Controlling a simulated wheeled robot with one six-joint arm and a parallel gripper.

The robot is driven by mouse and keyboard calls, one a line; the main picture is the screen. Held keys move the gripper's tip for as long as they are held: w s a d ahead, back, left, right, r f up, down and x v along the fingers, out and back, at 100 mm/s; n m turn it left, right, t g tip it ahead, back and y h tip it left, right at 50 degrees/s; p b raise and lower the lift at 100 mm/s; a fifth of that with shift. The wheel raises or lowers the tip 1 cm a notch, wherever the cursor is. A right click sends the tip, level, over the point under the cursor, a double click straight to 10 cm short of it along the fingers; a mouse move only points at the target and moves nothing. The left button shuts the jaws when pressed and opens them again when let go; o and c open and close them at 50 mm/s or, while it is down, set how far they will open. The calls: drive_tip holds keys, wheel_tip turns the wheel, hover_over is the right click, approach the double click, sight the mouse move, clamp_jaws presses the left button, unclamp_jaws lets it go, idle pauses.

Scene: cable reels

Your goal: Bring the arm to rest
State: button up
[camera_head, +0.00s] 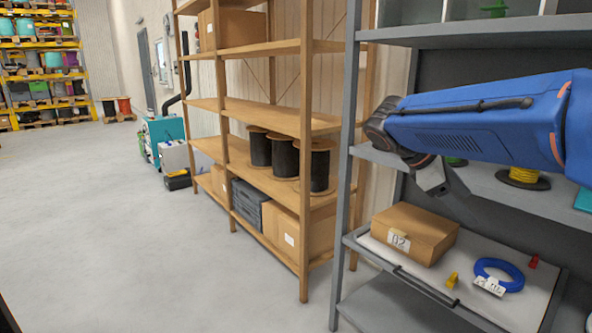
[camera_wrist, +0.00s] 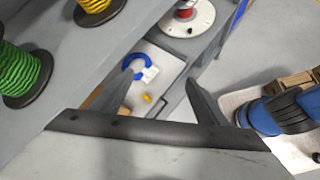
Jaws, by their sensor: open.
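My blue arm reaches in from the right in the head view, level with the middle shelf of the grey rack (camera_head: 347,160). My gripper (camera_wrist: 160,72) shows in the wrist view as two dark fingers spread apart, open and with nothing between them. In the head view my gripper is mostly hidden behind the end of the arm. Beyond the fingers, lower down, lies a coil of blue cable (camera_head: 499,273) with a white tag; it also shows in the wrist view (camera_wrist: 128,75). The fingers appear apart from it.
A pull-out tray (camera_head: 510,312) holds a cardboard box (camera_head: 415,232), the coil, a yellow clip (camera_head: 452,280) and a red clip (camera_head: 533,262). Yellow (camera_wrist: 95,10) and green (camera_wrist: 22,75) reels stand on the shelf close by. A wooden rack (camera_head: 305,150) stands left; open floor lies beyond.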

drive_tip(key=s+a+f+m+t+y, duration=0.1)
drive_tip(key=s+a+f+m+y, duration=0.2)
drive_tip(key=s+f, duration=0.3)
drive_tip(key=s+a+f+m+t+y, duration=0.2)
drive_tip(key=s+f+m+y, duration=0.1)
drive_tip(key=s+f+m, duration=0.2)
drive_tip(key=s+a+f+m+t+y, duration=0.2)
drive_tip(key=s+a+f+m+y, duration=0.1)
drive_tip(key=s+f+m, duration=0.2)
drive_tip(key=s+f, duration=0.2)
drive_tip(key=s, duration=0.2)
drive_tip(key=shift+s+a+f+y, duration=0.25)
drive_tip(key=shift+a+f+y, duration=0.05)
drive_tip(key=shift+f, duration=0.1)
